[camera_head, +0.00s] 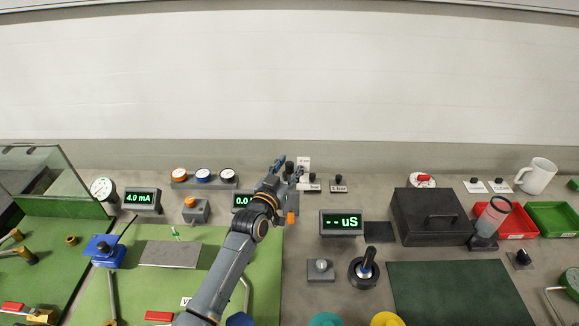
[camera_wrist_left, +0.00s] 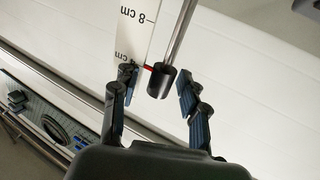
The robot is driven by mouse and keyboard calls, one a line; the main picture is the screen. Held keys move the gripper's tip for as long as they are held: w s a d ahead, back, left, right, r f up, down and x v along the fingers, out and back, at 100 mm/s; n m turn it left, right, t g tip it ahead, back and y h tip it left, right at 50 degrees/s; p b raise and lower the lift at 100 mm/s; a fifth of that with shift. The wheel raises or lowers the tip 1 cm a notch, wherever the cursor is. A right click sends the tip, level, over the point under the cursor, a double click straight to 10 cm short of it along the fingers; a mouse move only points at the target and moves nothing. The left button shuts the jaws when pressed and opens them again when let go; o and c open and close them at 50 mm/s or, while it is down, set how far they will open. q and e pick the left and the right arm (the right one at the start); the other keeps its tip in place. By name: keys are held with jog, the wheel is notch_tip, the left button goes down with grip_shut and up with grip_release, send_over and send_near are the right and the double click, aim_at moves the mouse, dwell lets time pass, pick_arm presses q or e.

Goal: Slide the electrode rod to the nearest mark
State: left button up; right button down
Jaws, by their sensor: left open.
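The electrode rod (camera_wrist_left: 182,35) is a thin metal rod with a black cylindrical grip (camera_wrist_left: 161,81) at its end, seen in the left wrist view. A red pointer (camera_wrist_left: 148,67) sticks out from the grip toward a white scale (camera_wrist_left: 134,30) with "8 cm" and another cm mark, partly hidden by a finger. My left gripper (camera_wrist_left: 156,92) is open, its fingers on either side of the grip, with a clear gap on the right; contact on the left is unclear. In the head view my left gripper (camera_head: 285,168) is at the back of the bench, mostly hiding the rod's stand.
A meter reading "-- uS" (camera_head: 341,222) stands right of my left arm. Small black knobs (camera_head: 338,180) with labels stand right of the gripper. A partly covered display (camera_head: 242,200) is to the left. A dark case (camera_head: 430,216) is farther right. The wall behind is bare.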

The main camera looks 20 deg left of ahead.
pick_arm(q)
jog(key=s+a, duration=0.1)
jog(key=s, duration=1.1)
jog(key=shift+a, duration=0.2)
